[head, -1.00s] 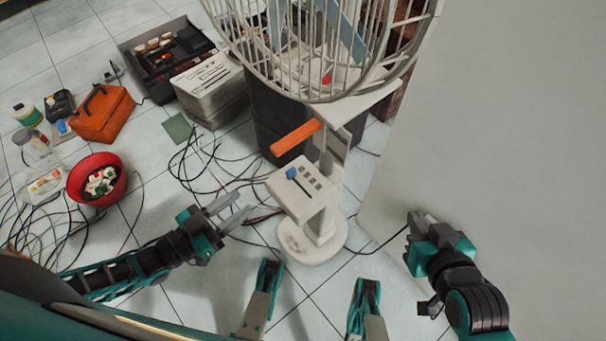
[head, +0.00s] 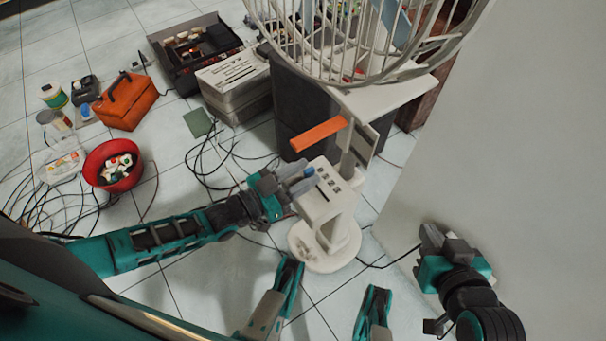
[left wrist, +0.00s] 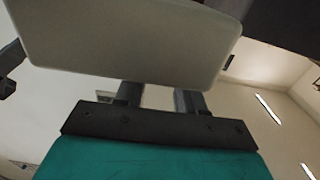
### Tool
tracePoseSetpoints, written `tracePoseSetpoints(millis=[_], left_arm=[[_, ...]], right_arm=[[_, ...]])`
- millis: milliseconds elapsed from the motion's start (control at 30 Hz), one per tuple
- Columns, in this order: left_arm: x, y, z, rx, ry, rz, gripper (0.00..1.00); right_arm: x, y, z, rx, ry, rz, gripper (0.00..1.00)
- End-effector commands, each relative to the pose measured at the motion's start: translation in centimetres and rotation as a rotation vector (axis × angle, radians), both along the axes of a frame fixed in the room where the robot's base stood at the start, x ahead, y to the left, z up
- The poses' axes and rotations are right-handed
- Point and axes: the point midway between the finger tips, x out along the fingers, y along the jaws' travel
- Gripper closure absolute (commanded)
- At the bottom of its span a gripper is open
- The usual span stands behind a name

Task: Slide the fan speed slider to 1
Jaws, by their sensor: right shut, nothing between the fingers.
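The white fan stands on a round base (head: 325,250), with a control panel (head: 322,195) on its post. The blue slider knob (head: 310,171) sits at the panel's far left end, and a row of dark marks runs beside it. My left gripper (head: 303,181) is open at the panel's left edge, fingers close to the knob; I cannot tell whether they touch it. In the left wrist view a pale panel surface (left wrist: 125,40) hides the ends of my two spread fingers (left wrist: 160,98). My right gripper (head: 432,232) is shut and empty, to the right of the base.
Loose cables (head: 215,150), a red bowl (head: 113,166) and an orange toolbox (head: 127,102) lie to the left. A pale wall (head: 520,140) is at the right.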

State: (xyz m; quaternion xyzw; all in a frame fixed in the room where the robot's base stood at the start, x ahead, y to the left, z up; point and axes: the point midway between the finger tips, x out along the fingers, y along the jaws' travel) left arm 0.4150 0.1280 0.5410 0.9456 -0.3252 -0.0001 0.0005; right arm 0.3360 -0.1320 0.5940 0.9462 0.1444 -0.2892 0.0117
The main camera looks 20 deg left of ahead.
Motion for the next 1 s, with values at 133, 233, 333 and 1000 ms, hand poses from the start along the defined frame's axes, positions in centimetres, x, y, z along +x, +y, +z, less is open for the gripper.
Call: tracePoseSetpoints(millis=[133, 233, 333, 1000], left_arm=[[0.37, -0.25, 0.01, 0.001, 0.000, 0.000, 0.62], [0.37, -0.25, 0.02, 0.001, 0.000, 0.000, 0.62], [0.36, -0.24, 0.02, 0.001, 0.000, 0.000, 0.62], [0.37, -0.26, 0.06, 0.000, -0.001, 0.000, 1.00]], right_arm=[[0.25, 0.04, 0.20, 0.001, -0.006, 0.002, 1.00], [0.31, 0.03, 0.25, 0.000, -0.007, 0.002, 1.00], [0.32, 0.03, 0.24, 0.000, -0.008, 0.001, 1.00], [0.01, -0.17, -0.21, -0.004, 0.003, -0.002, 1.00]])
